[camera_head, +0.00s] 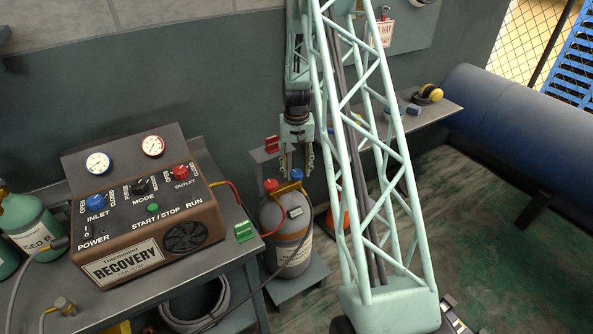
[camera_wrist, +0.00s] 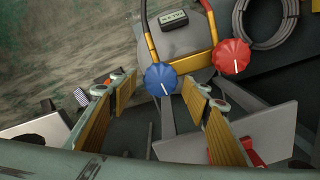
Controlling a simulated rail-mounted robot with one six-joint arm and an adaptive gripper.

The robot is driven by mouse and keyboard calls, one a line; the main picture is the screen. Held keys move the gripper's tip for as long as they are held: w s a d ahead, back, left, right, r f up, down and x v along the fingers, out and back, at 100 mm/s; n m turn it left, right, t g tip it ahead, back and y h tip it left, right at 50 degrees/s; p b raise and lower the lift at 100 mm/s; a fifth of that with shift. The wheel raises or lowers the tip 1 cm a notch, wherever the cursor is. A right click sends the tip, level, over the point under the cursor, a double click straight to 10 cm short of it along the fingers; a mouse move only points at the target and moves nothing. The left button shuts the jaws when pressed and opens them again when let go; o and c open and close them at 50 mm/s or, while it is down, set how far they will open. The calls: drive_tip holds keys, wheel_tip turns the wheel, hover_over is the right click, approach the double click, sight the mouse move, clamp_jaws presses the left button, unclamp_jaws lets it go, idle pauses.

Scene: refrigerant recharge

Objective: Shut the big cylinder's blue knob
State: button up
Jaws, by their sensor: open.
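The big grey cylinder (camera_head: 292,240) stands upright on a low stand beside the bench. In the wrist view its top (camera_wrist: 184,38) shows with a yellow handle frame. The blue knob (camera_wrist: 160,79) has a white pointer line and sits at its top; it also shows in the head view (camera_head: 296,174). A red knob (camera_wrist: 231,57) sits to its right in the wrist view. My gripper (camera_head: 297,172) points down above the cylinder's top. In the wrist view its yellow-padded fingers (camera_wrist: 158,112) are apart, with the blue knob just beyond the gap between them, not gripped.
The brown recovery machine (camera_head: 148,215) stands on the bench at left, with green cylinders (camera_head: 28,224) beside it. Hoses run to the big cylinder. A wall shelf (camera_head: 440,108) holds earmuffs. A large blue tank (camera_head: 520,120) lies at right. An orange cone (camera_head: 337,219) stands behind the cylinder.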

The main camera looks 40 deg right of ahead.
sight(297, 172)
drive_tip(key=shift+r, duration=0.1)
wheel_tip(297, 172, up, 12)
idle(0.8)
idle(0.5)
drive_tip(key=n+p, duration=0.1)
drive_tip(key=n, duration=0.2)
drive_tip(key=r+n+p, duration=0.1)
drive_tip(key=n, duration=0.2)
drive_tip(key=s+n+p, duration=0.1)
drive_tip(key=n, duration=0.1)
drive_tip(key=shift+a+r+n, duration=0.15)
drive_tip(key=shift+r+n, duration=0.2)
drive_tip(key=shift+n, duration=0.05)
drive_tip(key=shift+f, duration=0.1)
drive_tip(key=shift+f+b, duration=0.8)
drive_tip(key=shift+f, duration=6)
